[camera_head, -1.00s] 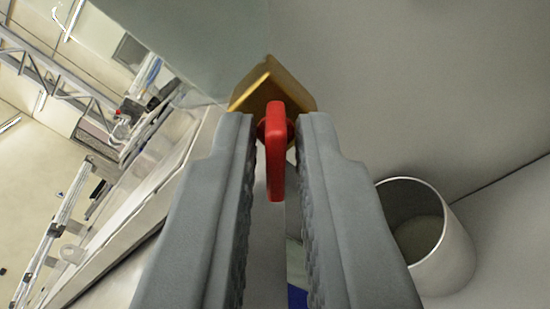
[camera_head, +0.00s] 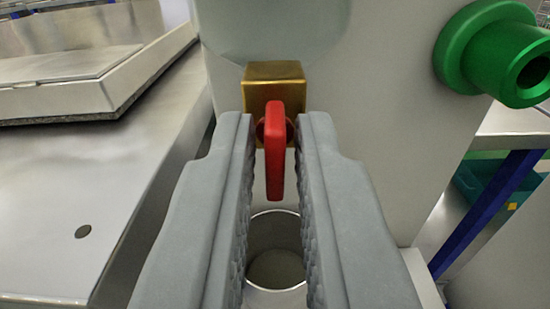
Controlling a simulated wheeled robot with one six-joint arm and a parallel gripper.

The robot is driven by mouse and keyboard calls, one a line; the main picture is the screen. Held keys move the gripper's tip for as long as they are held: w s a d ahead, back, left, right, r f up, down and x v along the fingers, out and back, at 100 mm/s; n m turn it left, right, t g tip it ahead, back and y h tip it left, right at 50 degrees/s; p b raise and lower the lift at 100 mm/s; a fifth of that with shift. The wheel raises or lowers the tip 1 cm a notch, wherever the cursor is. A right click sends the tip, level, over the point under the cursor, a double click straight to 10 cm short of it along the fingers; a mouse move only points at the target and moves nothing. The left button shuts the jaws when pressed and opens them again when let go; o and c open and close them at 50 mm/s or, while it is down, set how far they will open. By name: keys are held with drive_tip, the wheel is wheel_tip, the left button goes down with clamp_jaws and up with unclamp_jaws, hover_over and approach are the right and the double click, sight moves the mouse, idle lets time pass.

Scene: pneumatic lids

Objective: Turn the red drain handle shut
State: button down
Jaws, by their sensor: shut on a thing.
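The red drain handle (camera_head: 275,165) shows between the tips of my gripper (camera_head: 276,140), whose two grey fingers are shut on it from left and right. The handle is a flat red lever, upright in the picture. It sits in front of a brass valve block (camera_head: 274,82) on the grey wall of a tank. The block looks square to the picture. Part of the handle's sides is hidden by the fingertips.
A metal cup (camera_head: 275,217) stands below the handle, seen between my fingers. A green round fitting (camera_head: 497,52) sticks out at the upper right. A steel bench (camera_head: 60,205) with a pale slab (camera_head: 75,85) lies at the left.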

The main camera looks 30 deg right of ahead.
drive_tip(key=n, duration=0.4)
drive_tip(key=shift+f+n, duration=0.1)
drive_tip(key=shift+n, duration=1.8)
drive_tip(key=c, duration=1.6)
unclamp_jaws()
drive_tip(key=v, duration=1.7)
drive_tip(key=shift+s, duration=0.2)
